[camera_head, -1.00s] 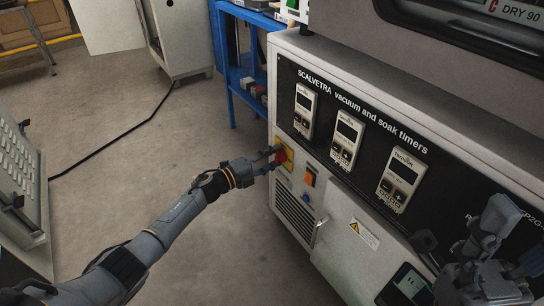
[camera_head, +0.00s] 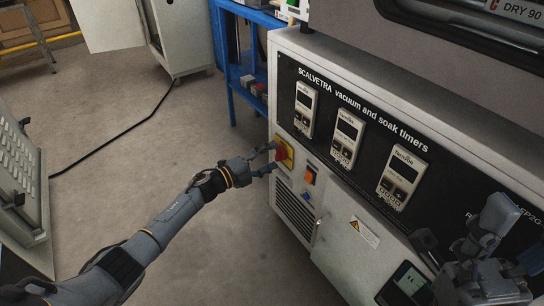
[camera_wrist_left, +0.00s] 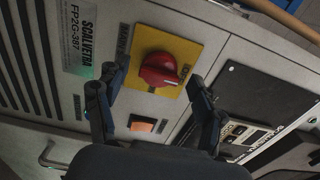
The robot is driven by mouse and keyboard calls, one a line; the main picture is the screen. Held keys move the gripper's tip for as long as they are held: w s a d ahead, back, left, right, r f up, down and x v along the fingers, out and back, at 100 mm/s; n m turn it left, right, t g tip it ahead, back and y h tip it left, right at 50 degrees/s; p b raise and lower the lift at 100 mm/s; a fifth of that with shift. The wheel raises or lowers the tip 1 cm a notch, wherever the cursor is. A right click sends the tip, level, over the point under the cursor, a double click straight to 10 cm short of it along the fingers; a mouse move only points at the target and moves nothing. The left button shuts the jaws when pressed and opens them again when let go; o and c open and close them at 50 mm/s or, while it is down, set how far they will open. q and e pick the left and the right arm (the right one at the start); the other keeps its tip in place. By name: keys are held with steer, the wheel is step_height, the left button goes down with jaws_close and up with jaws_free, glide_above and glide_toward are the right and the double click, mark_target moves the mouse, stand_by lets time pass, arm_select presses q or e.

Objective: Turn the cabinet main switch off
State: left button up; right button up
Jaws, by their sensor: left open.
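The main switch is a red rotary knob (camera_head: 281,155) on a yellow plate (camera_head: 289,163) on the cabinet's left front. In the left wrist view the red knob (camera_wrist_left: 160,70) sits on the yellow plate (camera_wrist_left: 186,50), with a white mark on its right part. My left gripper (camera_head: 270,159) is open just in front of the switch. In the wrist view its fingertips (camera_wrist_left: 150,87) are spread on either side, below the knob, and hold nothing. My right gripper (camera_head: 505,245) is at the lower right; its opening is unclear.
An orange rocker switch (camera_head: 310,176) is close beside the plate, and a vent grille (camera_head: 295,214) lies below. Several timers (camera_head: 347,137) line the black panel. A blue shelf (camera_head: 235,75) stands behind the cabinet.

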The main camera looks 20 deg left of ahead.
arm_select(q)
steer(key=v, duration=1.1)
steer(key=shift+s+a, duration=0.1)
